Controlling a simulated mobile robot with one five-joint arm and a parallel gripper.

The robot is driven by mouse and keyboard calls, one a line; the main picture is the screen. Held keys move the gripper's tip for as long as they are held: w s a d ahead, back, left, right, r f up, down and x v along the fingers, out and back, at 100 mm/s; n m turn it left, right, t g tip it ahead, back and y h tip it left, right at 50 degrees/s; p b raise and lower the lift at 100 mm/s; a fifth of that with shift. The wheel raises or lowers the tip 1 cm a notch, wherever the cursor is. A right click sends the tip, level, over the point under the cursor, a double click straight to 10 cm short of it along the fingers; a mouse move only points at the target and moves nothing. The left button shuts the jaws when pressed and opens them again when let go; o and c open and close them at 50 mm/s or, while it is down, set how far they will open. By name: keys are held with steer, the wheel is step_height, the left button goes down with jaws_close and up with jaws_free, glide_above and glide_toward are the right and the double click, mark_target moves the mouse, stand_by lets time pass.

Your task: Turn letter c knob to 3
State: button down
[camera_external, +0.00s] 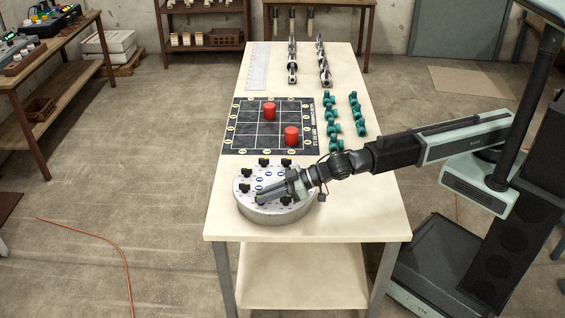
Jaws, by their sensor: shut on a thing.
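The round panel (277,213) is a pale drum with a white top, standing at the near end of the table. Several black knobs, such as one at its back (263,162), sit around its top with small blue labels between them. My gripper (263,198) reaches in from the right, low over the front left of the panel, and is shut on a black knob (260,200). The fingers hide most of that knob. The letters and numbers are too small to read, so I cannot tell which knob is letter c or where it points.
A black grid mat (247,128) with two red cylinders (269,111) lies behind the panel. Teal pipe fittings (333,128) stand in rows at its right, with grey metal parts (292,66) further back. The table's front strip (300,232) is bare.

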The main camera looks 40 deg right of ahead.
steer(key=shift+m+t, duration=0.3)
steer(key=c, duration=1.5)
jaws_free()
steer(key=shift+s, duration=0.1)
steer(key=p+v, duration=0.3)
steer(key=v, duration=0.4)
steer(key=shift+r, duration=0.2)
steer(key=shift+s+d+r, duration=0.1)
steer(key=shift+s+d, duration=0.15)
